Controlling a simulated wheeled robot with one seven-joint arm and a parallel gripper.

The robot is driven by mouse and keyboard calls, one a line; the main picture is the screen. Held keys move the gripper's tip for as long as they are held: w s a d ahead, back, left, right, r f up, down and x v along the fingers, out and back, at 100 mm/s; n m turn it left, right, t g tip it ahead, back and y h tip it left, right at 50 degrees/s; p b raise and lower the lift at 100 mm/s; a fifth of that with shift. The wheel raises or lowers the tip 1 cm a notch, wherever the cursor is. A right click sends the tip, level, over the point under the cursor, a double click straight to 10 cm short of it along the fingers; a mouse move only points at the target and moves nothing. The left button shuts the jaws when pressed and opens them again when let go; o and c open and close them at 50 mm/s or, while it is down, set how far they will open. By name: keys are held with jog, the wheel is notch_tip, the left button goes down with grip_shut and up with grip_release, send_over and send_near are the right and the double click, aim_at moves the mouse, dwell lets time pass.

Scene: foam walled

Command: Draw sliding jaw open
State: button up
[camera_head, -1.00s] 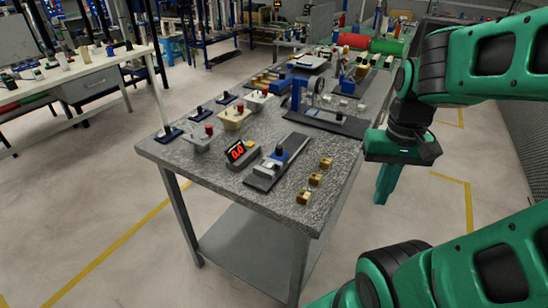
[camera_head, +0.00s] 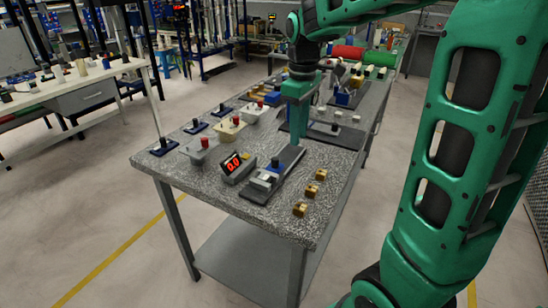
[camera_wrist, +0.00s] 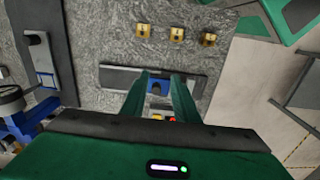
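The sliding-jaw fixture (camera_head: 256,192) is a dark flat base on the grey speckled table, with a light grey block and a blue knobbed piece (camera_head: 275,164) on it. In the wrist view the base (camera_wrist: 117,74) runs left to right, and the blue piece (camera_wrist: 158,87) shows between my fingers. My gripper (camera_head: 297,128) is open, pointing down, and hides part of the fixture's far side in the head view. In the wrist view its two fingers (camera_wrist: 160,75) are apart with a gap between them. I cannot tell whether they touch the blue piece.
Several small brass blocks (camera_head: 310,190) stand right of the fixture. A red display reading 0.0 (camera_head: 232,163) stands to its left, near a grey block with a red knob (camera_head: 200,150). Other fixtures crowd the table behind. The table's front edge is clear.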

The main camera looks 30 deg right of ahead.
aim_at(276, 158)
jog(key=w+a+n, duration=0.3)
jog(key=w+a, duration=0.1)
jog(key=w, duration=0.2)
jog(key=f, duration=1.1)
jog(key=shift+s, duration=0.2)
jog(key=shift+d, duration=0.15)
grip_shut()
